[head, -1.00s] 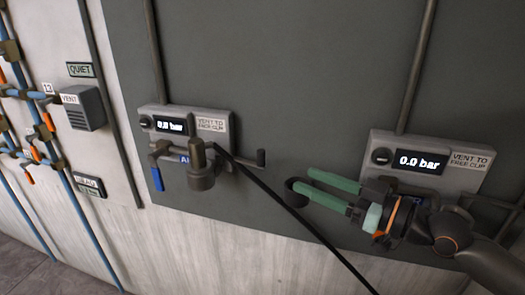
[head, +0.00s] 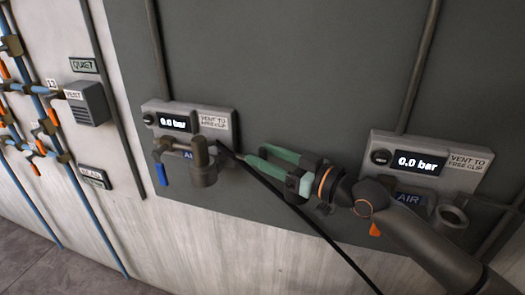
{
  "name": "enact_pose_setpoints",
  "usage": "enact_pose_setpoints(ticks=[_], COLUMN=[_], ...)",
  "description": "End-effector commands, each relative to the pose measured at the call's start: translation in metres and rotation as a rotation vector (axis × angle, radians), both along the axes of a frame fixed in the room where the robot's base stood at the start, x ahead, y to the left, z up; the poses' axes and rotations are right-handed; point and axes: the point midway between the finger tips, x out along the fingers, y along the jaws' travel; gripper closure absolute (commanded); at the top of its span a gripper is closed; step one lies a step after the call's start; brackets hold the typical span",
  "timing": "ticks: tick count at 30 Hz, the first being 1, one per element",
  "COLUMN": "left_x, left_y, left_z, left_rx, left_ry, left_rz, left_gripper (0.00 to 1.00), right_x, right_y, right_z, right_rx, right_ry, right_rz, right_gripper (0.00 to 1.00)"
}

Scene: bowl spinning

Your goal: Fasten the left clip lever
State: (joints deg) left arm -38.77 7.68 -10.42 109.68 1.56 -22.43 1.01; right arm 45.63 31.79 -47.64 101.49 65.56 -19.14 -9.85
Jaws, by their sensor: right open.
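The left station (head: 216,108) shows 0.0 bar. Below it is a dark coupling (head: 202,172) with an upright stub and a blue-handled lever (head: 162,174) hanging down on its left. My right gripper (head: 253,153) reaches in from the right, its green fingers open and pointing left. The fingertips are just right of the coupling, where a short dark clip lever stuck out earlier. That lever is now mostly or wholly hidden by the fingers, and I cannot tell whether they touch it. My left gripper is not in view.
A black hose (head: 310,224) runs from the left coupling down to the right, passing close under my right gripper. The right station (head: 380,142) also reads 0.0 bar, with an open ring socket (head: 452,217) below. Blue pipes and a vent box (head: 88,103) are at the left.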

Motion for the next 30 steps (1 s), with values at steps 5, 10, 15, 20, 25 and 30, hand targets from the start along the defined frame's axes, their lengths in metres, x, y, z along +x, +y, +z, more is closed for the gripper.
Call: enact_pose_setpoints(ticks=[5,10,15,20,25,30], left_x=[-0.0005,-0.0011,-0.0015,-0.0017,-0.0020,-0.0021], left_y=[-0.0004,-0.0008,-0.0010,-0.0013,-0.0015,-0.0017], left_z=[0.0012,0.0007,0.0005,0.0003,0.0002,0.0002], left_rx=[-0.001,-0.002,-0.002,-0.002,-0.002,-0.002], left_ry=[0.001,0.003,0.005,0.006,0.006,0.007], left_rz=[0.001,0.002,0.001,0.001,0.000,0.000], left_gripper=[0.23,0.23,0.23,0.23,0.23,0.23], right_x=[0.0056,0.0061,0.0060,0.0060,0.0059,0.0059], right_y=[0.0081,0.0086,0.0084,0.0083,0.0082,0.0081], right_z=[-0.0003,-0.0006,-0.0005,-0.0005,-0.0005,-0.0006], right_rx=[-0.001,-0.001,-0.001,-0.001,-0.001,-0.001], right_ry=[0.001,0.001,0.001,0.001,0.001,0.001], right_rz=[0.000,0.000,0.000,0.000,0.000,0.000], right_gripper=[0.48,0.48,0.57,0.75,0.94,1.00])
